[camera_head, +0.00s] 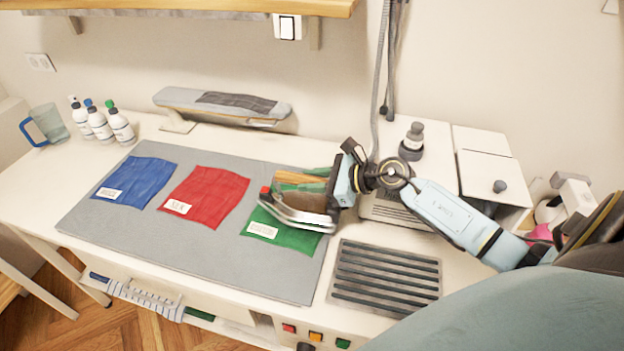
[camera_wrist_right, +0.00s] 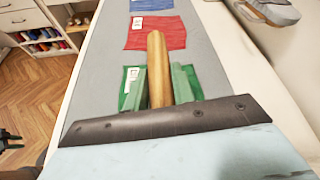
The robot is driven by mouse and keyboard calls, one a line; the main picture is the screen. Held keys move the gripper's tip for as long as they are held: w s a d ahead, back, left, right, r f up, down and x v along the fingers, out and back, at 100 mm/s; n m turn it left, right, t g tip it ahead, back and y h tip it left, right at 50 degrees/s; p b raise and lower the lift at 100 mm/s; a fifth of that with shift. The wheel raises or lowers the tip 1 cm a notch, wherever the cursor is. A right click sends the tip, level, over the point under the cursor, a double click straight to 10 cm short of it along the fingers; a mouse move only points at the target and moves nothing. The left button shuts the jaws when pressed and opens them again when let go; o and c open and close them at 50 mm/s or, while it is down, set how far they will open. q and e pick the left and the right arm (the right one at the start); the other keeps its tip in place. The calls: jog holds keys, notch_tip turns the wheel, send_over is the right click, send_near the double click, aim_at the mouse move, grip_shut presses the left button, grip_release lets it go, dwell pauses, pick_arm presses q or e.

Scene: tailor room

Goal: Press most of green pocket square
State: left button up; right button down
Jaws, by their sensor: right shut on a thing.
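The green pocket square (camera_head: 280,234) lies flat on the grey pressing mat (camera_head: 150,232), at the mat's right end, with a white label near its lower left. My right gripper (camera_head: 302,183) is shut on the wooden handle of an iron (camera_head: 296,216). The iron is over the square and hides its upper middle; I cannot tell whether its sole touches the cloth. In the right wrist view, the wooden handle (camera_wrist_right: 157,65) sits between the green fingers, and parts of the green square (camera_wrist_right: 130,90) show around them. My left gripper is not in view.
A red square (camera_head: 208,192) and a blue square (camera_head: 142,182) lie left on the mat. A slatted metal rest (camera_head: 385,281) is right of the mat. A sleeve board (camera_head: 220,103), several bottles (camera_head: 98,124) and a mug (camera_head: 47,124) stand behind.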

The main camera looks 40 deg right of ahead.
jog(key=shift+w+f+b, duration=0.15)
jog(key=shift+f+b, duration=0.75)
jog(key=shift+b, duration=0.2)
jog(key=s+a+p, duration=0.5)
jog(key=shift+a+f, duration=0.2)
jog(key=shift+a, duration=0.15)
dwell(1.2)
jog(key=shift+d, duration=0.15)
jog(key=shift+w+d+b, duration=1.95)
jog(key=shift+d+b, duration=0.15)
jog(key=shift+d, duration=0.15)
jog(key=shift+w+d+r+b, duration=0.15)
jog(key=shift+w+d+b, duration=0.3)
